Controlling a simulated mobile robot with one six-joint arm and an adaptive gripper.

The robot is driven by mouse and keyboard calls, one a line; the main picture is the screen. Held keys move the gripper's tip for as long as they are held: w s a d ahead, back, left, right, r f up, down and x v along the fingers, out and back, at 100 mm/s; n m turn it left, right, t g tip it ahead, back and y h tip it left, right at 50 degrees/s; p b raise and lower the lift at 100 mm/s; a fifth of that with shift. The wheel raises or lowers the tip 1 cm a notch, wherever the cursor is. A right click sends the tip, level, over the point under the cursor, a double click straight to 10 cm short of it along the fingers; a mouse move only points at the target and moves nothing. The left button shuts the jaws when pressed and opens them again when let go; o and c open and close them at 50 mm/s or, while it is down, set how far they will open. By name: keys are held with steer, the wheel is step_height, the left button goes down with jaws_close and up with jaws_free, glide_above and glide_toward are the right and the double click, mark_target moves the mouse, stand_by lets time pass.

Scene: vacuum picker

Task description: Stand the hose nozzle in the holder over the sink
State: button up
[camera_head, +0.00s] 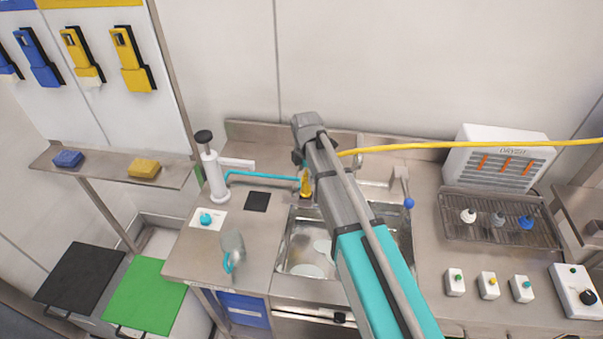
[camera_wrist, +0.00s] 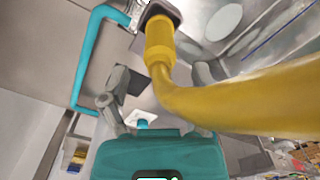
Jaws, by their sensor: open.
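The yellow hose nozzle (camera_head: 306,187) shows beside my arm over the sink (camera_head: 330,262). In the wrist view the nozzle (camera_wrist: 160,42) has its end at the dark holder (camera_wrist: 163,10), apparently inside it; the depth is hidden. The holder is at the end of a teal pipe (camera_head: 262,177). The yellow hose (camera_wrist: 250,102) bends off the nozzle toward the right. My gripper (camera_wrist: 157,88) is open, its grey fingers spread apart, with the nozzle just beyond them and not gripped. In the head view my arm hides most of the gripper.
A black-topped white pump (camera_head: 212,170) stands left of the sink, with a clear jug (camera_head: 232,252) near the counter's front. A blue-knobbed lever (camera_head: 408,200) and a wire rack (camera_head: 500,218) with small nozzles are on the right. Plates lie in the sink.

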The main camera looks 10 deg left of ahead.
steer(key=shift+r+p, duration=2.9)
steer(key=shift+r, duration=0.3)
